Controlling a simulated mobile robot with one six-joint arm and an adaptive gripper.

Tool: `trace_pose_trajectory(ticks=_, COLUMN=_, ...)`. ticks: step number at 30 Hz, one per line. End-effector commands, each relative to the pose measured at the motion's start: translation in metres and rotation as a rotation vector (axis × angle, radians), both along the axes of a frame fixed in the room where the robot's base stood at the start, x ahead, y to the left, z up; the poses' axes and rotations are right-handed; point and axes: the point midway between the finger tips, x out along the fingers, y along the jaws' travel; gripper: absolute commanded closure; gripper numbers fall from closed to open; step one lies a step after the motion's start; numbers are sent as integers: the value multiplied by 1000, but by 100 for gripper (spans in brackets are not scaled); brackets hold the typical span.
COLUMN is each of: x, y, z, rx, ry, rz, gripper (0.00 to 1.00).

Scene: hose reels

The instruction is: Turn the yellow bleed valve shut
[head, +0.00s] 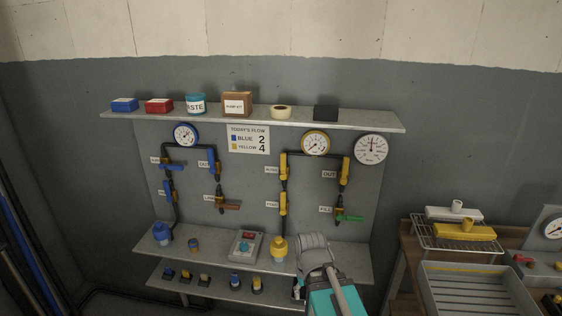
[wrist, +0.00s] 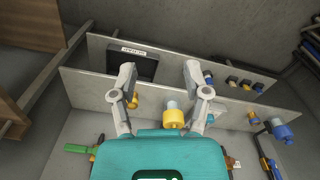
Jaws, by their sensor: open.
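The yellow circuit on the wall panel has several valves. One yellow-handled valve (head: 284,167) is at upper left and another (head: 283,203) is below it, both with handles along the pipe. A third yellow-handled valve (head: 345,170) is beside an "OUT" label. Their other labels are too small to read, so I cannot tell which is the bleed valve. A green handle (head: 350,218) lies crosswise at lower right; it also shows in the wrist view (wrist: 76,148). My gripper (wrist: 158,72) is open and empty, over the shelves, apart from the valves.
A yellow-topped fitting (head: 279,247) and a grey control box (head: 245,245) stand on the upper bench shelf (head: 205,252), left of my gripper. Several small knobs are on the lower shelf (head: 218,290). A wooden table with a grey tray (head: 470,290) is at right.

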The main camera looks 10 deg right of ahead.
Motion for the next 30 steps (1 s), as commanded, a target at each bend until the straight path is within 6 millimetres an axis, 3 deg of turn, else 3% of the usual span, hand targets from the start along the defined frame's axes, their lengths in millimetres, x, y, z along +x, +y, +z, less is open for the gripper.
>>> trace_pose_trajectory(ticks=5, x=8, y=-4, z=0, rx=-30, ry=-21, rz=33, gripper=31)
trace_pose_trajectory(ticks=11, x=39, y=-27, z=4, rx=-165, ry=-99, rz=175, gripper=31)
trace_pose_trajectory(ticks=17, x=96, y=-51, z=23, rx=-433, ry=-200, rz=470, gripper=31)
trace_pose_trajectory(ticks=22, x=151, y=-64, z=53, rx=-728, ry=-243, rz=789, gripper=31)
trace_pose_trajectory(ticks=30, x=232, y=-53, z=115, rx=-1235, ry=-173, rz=1313, gripper=31)
